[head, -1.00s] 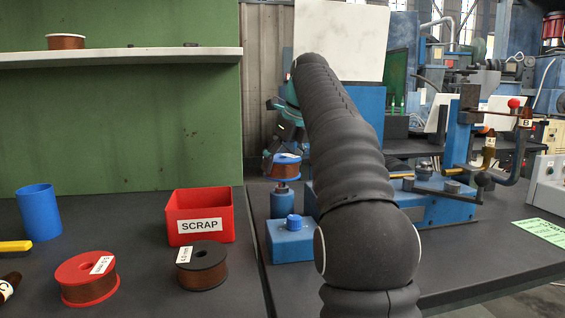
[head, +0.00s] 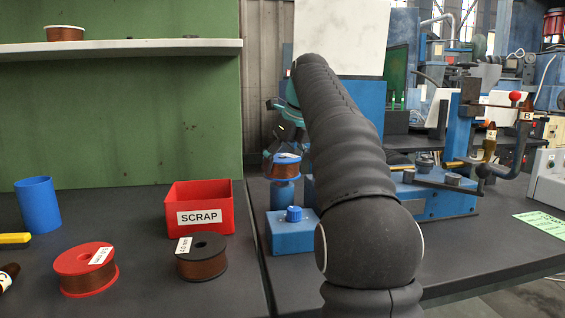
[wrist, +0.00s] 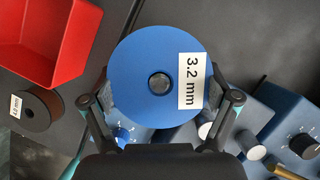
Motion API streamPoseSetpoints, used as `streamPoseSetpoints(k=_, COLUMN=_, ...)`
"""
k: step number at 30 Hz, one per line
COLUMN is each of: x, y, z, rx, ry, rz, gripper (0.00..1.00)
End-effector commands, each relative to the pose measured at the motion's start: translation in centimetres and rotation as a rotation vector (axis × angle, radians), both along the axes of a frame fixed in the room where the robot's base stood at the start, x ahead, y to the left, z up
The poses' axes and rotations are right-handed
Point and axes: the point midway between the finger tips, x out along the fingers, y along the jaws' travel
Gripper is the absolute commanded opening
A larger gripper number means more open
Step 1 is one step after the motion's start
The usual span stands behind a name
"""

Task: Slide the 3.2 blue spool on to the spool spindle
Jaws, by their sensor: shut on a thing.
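The blue 3.2 mm spool (wrist: 140,60) is held level between the two fingers of my gripper (wrist: 160,98). In the head view the spool (head: 286,166), with its copper wire, is directly above the blue spindle post (head: 283,195), very close to it or touching. In the wrist view the spool's label faces up. A dark grey round shape shows in its centre hole; I cannot tell whether that is the spindle's tip. My arm hides part of the gripper in the head view.
A blue box with a knob (head: 291,236) stands just in front of the post. A blue winding machine (head: 435,200) is to the right. The red SCRAP bin (head: 198,212), a black spool (head: 202,257) and a red spool (head: 86,270) stand on the left bench.

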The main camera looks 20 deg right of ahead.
Motion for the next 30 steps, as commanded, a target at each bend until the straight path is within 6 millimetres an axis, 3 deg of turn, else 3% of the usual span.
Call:
streamPoseSetpoints(k=15, x=-0.1, y=0.0, z=-0.9, rx=0.0, ry=-0.003, rz=0.001, gripper=0.17)
streamPoseSetpoints(k=16, x=-0.1, y=0.0, z=-0.8, rx=0.0, ry=-0.003, rz=0.001, gripper=0.92)
streamPoseSetpoints(k=17, x=-0.1, y=0.0, z=-0.8, rx=0.0, ry=-0.003, rz=0.001, gripper=0.99)
streamPoseSetpoints(k=30, x=-0.1, y=-0.1, z=-0.6, rx=0.0, ry=0.0, rz=0.0, gripper=1.0)
